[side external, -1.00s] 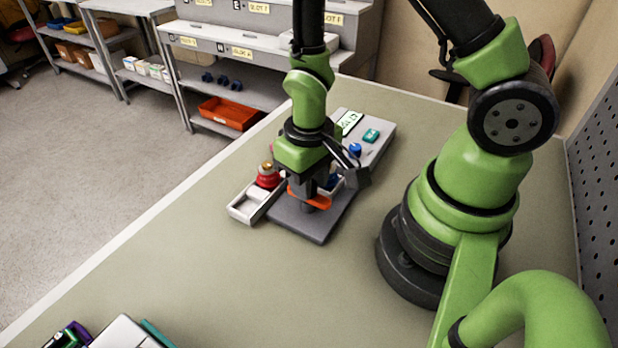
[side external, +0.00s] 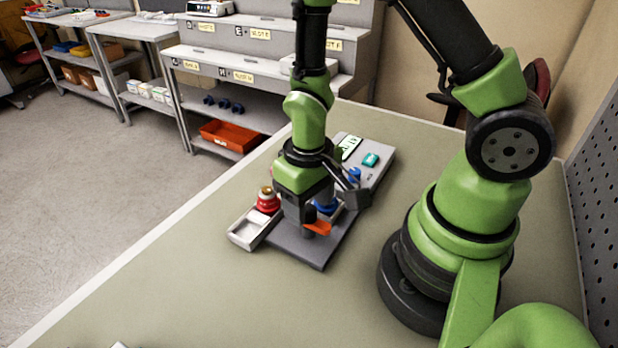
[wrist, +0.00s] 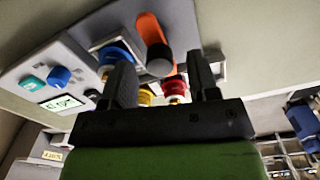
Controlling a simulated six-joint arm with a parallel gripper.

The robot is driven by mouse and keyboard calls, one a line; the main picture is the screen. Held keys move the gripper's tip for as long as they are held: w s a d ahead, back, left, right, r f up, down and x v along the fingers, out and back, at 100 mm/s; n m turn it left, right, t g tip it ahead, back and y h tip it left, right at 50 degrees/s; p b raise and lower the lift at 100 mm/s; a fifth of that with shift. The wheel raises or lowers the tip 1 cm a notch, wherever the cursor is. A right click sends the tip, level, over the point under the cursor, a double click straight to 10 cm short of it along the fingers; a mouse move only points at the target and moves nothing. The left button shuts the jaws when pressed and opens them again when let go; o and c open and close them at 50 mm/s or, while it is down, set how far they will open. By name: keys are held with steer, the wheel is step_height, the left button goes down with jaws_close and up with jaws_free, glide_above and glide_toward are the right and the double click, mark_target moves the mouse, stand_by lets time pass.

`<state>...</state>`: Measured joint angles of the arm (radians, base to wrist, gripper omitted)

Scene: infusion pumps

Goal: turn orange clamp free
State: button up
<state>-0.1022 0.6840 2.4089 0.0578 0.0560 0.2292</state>
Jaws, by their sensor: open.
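The orange clamp (side external: 318,228) sits at the near end of the grey pump (side external: 300,250). In the wrist view, the clamp's orange lever (wrist: 150,30) points up the picture from a dark round knob (wrist: 160,62). My gripper (wrist: 160,62) is open, one dark finger on each side of the knob in that view. I cannot tell whether either finger touches it. In the side view, my gripper (side external: 308,222) is down at the clamp and hides part of it.
A pale tray (side external: 241,236) and a red-and-gold part (side external: 268,200) are left of my gripper. Blue knobs (wrist: 60,77), a teal button (side external: 371,160) and a display (side external: 349,147) are on the pump.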

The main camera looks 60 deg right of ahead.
mark_target(309, 209)
step_height(309, 209, up, 9)
stand_by(0.4)
